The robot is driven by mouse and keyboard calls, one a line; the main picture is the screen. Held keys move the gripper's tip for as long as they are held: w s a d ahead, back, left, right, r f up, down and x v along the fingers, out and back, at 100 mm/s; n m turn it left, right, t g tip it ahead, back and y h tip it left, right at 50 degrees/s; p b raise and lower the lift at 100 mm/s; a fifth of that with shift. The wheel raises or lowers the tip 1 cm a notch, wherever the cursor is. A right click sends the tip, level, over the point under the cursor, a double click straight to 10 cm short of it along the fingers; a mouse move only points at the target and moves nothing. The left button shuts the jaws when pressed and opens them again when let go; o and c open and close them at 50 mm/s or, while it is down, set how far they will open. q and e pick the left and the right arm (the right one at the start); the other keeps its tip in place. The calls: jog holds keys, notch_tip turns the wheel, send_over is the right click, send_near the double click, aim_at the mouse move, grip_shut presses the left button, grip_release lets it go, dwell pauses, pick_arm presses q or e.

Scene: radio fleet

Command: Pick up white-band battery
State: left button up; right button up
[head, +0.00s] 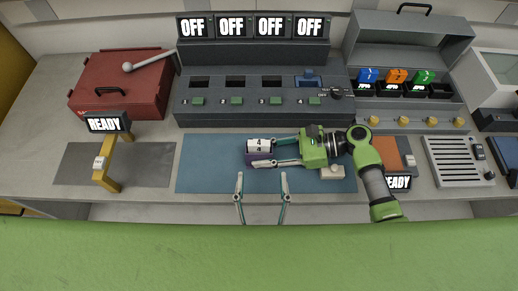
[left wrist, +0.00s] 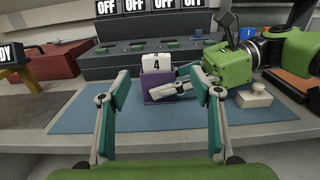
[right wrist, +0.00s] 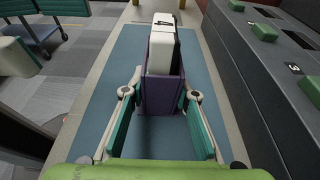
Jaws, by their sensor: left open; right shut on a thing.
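A white block marked 4 (head: 259,146), which looks like the white-band battery, stands in a purple holder (left wrist: 172,90) on the blue mat (head: 210,165). The right wrist view shows the white block (right wrist: 162,45) with a dark strip, rising out of the purple holder (right wrist: 160,85). My right gripper (head: 275,152) reaches in from the right, shut with its fingers at the holder's sides. My left gripper (head: 262,185) is open and empty at the mat's front edge. It faces the block, with its fingertips (left wrist: 168,85) apart on either side in the picture.
A dock with several slots and OFF signs (head: 252,27) stands behind the mat. A rack (head: 405,108) with blue, orange and green numbered pieces is at the back right. A red toolbox (head: 118,82) and yellow stand (head: 107,170) are left. A beige knobbed block (head: 332,172) sits under my right arm.

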aim_at(259, 146)
pick_arm(q)
jog(key=shift+w+a+f, duration=0.1)
jog(key=shift+w+a, duration=0.1)
jog(key=shift+w, duration=2.65)
jog(key=shift+w+a, duration=0.15)
jog(key=shift+w, duration=2.7)
jog(key=c, duration=1.3)
